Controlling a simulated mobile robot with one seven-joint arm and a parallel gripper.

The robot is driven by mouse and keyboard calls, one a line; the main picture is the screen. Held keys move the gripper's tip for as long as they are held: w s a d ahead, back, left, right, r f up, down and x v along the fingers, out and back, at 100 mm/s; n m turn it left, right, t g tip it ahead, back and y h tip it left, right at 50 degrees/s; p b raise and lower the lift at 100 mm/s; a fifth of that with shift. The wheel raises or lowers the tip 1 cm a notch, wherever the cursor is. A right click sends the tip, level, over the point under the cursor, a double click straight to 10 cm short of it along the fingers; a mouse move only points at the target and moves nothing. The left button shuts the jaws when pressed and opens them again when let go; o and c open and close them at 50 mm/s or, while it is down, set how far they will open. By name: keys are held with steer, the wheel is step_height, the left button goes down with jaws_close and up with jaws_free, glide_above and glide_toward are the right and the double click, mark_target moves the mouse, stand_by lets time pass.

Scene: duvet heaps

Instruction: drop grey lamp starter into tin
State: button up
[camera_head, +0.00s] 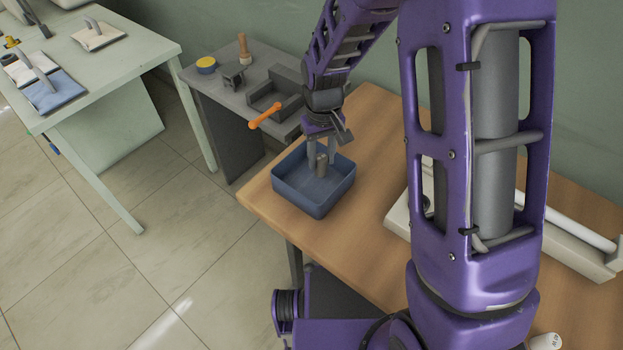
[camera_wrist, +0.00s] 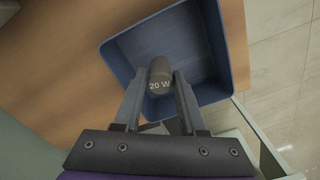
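The tin (camera_head: 290,196) is a blue square open container on the wooden table. It also shows in the wrist view (camera_wrist: 118,58), with its inside bare around the gripper. My gripper (camera_head: 320,168) points down over the tin. In the wrist view its two fingers (camera_wrist: 160,97) are on either side of the grey lamp starter (camera_wrist: 159,70), a small dark cylinder marked "20 W". The fingers appear closed on its sides. The starter also shows in the head view (camera_head: 321,166), within the tin's outline. Whether it touches the tin's floor I cannot tell.
A white lamp fitting with a tube (camera_head: 570,222) lies on the table (camera_head: 375,125) behind my arm. A white cylinder (camera_head: 546,341) stands at the lower right. A grey bench (camera_head: 225,92) with several items and an orange tool (camera_head: 266,115) stands to the left.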

steer(key=o, duration=0.4)
step_height(320, 180, up, 18)
steer(key=shift+f+p, duration=0.25)
steer(key=shift+p, duration=0.35)
steer(key=shift+w, duration=0.1)
